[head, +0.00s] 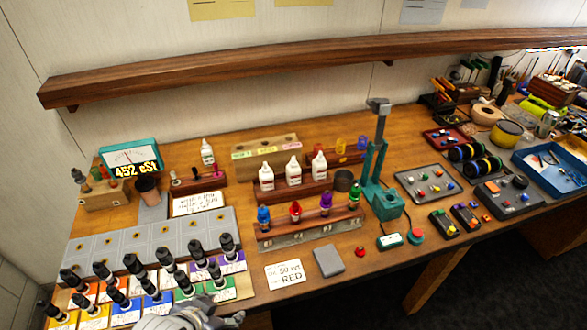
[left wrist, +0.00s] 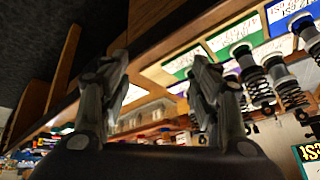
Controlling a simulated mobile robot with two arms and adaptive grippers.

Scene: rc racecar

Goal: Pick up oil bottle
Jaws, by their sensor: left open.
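Several white oil bottles with labels are in the head view. Three stand upright in a row on a wooden rack in the middle of the bench: left (head: 266,176), centre (head: 293,171) and right (head: 319,165). Another white bottle (head: 207,153) stands farther back to the left, by a small wooden stand. My left gripper (head: 222,309) is at the bottom edge of the head view, by the front edge of the bench, well short of the bottles. In the left wrist view its two fingers (left wrist: 160,62) are apart with nothing between them. My right gripper is not in view.
Black shock absorbers (head: 134,264) stand on coloured cards at the front left. A rack of coloured-topped pieces (head: 310,226) is in front of the bottles. A teal stand (head: 376,180) rises to their right. A wooden shelf (head: 250,78) runs above. A card (head: 285,274) reads RED.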

